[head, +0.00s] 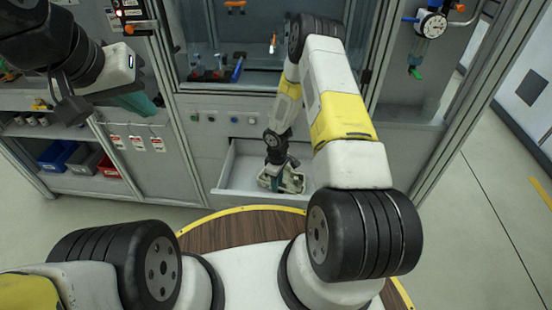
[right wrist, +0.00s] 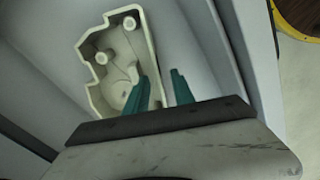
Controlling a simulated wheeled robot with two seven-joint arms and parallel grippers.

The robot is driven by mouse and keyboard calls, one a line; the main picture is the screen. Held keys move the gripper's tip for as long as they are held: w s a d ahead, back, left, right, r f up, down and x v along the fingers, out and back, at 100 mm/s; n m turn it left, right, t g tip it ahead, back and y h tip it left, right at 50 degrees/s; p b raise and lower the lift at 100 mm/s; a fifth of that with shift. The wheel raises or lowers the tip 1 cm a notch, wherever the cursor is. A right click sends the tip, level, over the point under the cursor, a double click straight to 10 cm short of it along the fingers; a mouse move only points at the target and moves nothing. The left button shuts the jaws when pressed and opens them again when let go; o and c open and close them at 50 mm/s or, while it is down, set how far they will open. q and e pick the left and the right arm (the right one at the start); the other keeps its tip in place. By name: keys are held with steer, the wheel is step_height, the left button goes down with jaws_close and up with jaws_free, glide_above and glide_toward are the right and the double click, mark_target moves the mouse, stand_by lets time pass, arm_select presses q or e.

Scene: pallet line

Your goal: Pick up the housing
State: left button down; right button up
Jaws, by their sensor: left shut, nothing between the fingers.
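The housing (right wrist: 97,80) is a cream, open-topped shell with round bosses inside. It lies in the open drawer (head: 229,172) and also shows in the head view (head: 294,181), partly hidden by my right gripper. My right gripper (right wrist: 160,90) is open, with teal fingers. In the right wrist view one finger overlaps the housing's interior and the other is outside its right side. The housing's near side wall appears between them; I cannot tell whether they touch it. My left gripper (head: 142,105) is shut and empty at the upper left, away from the drawer.
The drawer's grey walls stand close around the housing and my right gripper. A shelf with blue (head: 57,156) and red (head: 108,171) bins is at the left. A gauge (head: 431,24) hangs on the cabinet at the upper right. Open floor lies at the right.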

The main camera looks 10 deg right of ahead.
step_height(320, 180, down, 4)
steer(key=shift+w+d+r, duration=0.1)
steer(key=shift+w, duration=0.05)
jaws_close()
stand_by(1.4)
